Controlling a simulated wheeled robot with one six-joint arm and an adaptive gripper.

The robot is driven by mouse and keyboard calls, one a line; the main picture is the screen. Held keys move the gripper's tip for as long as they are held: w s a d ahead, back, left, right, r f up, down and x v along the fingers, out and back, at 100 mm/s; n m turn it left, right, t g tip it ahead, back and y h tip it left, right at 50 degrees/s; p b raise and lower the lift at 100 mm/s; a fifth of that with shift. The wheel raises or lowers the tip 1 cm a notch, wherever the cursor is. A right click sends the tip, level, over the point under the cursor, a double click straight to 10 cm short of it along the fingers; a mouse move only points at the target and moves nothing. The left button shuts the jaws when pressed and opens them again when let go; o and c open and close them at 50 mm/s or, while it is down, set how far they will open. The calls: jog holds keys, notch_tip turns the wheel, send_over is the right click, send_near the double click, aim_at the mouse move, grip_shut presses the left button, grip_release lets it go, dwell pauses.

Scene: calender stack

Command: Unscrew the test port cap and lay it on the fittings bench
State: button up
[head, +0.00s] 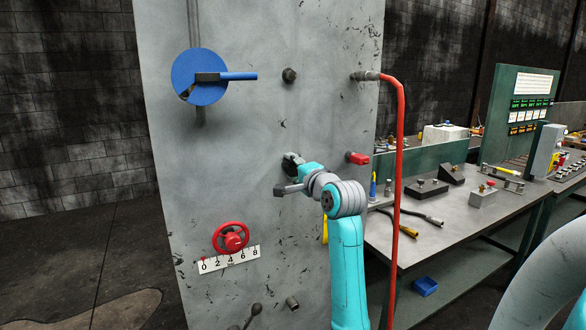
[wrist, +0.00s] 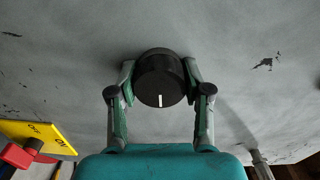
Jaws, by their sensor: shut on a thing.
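The test port cap (wrist: 161,80) is a round black cap with a white line on its face, seen in the wrist view. The two fingers of my gripper (wrist: 160,84) press on its left and right sides. The cap sits at the face of the grey panel (wrist: 240,45); whether it still touches the port cannot be told. In the head view my gripper (head: 291,172) is at the middle of the panel (head: 230,130), and the cap is mostly hidden by it. The fittings bench (head: 455,235) is at the right, with a grey top.
A red hose (head: 399,150) hangs between the panel and the bench. Fittings and tools lie on the bench; its front middle is bare.

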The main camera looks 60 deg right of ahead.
jog(key=shift+n, duration=0.3)
jog(key=shift+n, duration=1.1)
jog(key=shift+n, duration=1.1)
jog(key=shift+n, duration=1.1)
